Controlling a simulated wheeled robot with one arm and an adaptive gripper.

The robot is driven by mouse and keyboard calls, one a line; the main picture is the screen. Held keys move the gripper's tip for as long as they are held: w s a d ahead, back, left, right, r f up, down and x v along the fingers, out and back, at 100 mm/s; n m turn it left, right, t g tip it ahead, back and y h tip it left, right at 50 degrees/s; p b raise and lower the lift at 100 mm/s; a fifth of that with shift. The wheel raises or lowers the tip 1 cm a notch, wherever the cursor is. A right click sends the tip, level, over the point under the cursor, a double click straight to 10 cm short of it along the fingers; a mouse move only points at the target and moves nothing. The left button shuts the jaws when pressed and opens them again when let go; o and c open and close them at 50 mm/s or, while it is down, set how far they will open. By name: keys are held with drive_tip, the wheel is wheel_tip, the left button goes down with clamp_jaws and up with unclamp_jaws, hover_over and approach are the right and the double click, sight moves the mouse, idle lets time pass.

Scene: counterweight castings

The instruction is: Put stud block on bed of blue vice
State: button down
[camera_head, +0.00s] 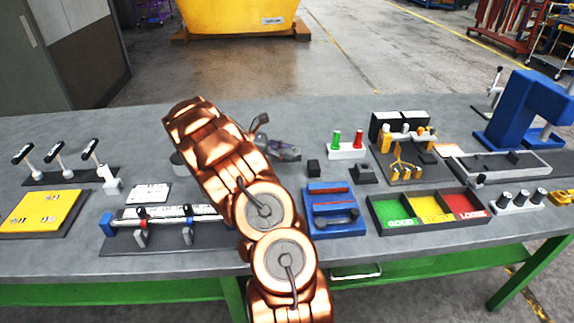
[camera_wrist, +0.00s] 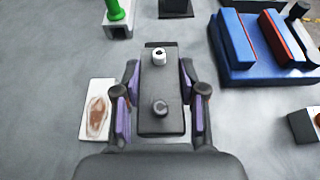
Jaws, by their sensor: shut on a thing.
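My gripper (camera_wrist: 158,100) is shut on the stud block (camera_wrist: 160,125), a dark grey oblong block with two studs on top, one pale ringed and one dark. The purple finger pads press its two sides. In the head view my gripper (camera_head: 285,152) is over the middle of the bench, and the block is hard to make out there. The blue vice (camera_head: 333,222) sits on the bench to the right of my arm. In the wrist view the vice (camera_wrist: 225,68) is at upper right, apart from the block, with blue bars and a red strip.
A small dark block (camera_head: 313,168) stands behind the vice. A white stand (camera_head: 347,154) with green and red pegs is further back. A sorting tray (camera_head: 425,225) is right of the vice. A clamp fixture (camera_head: 160,240) is left of my arm. Bare bench lies between gripper and vice.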

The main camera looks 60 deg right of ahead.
drive_tip(key=shift+r+b, duration=0.3)
drive_tip(key=shift+r, duration=1.6)
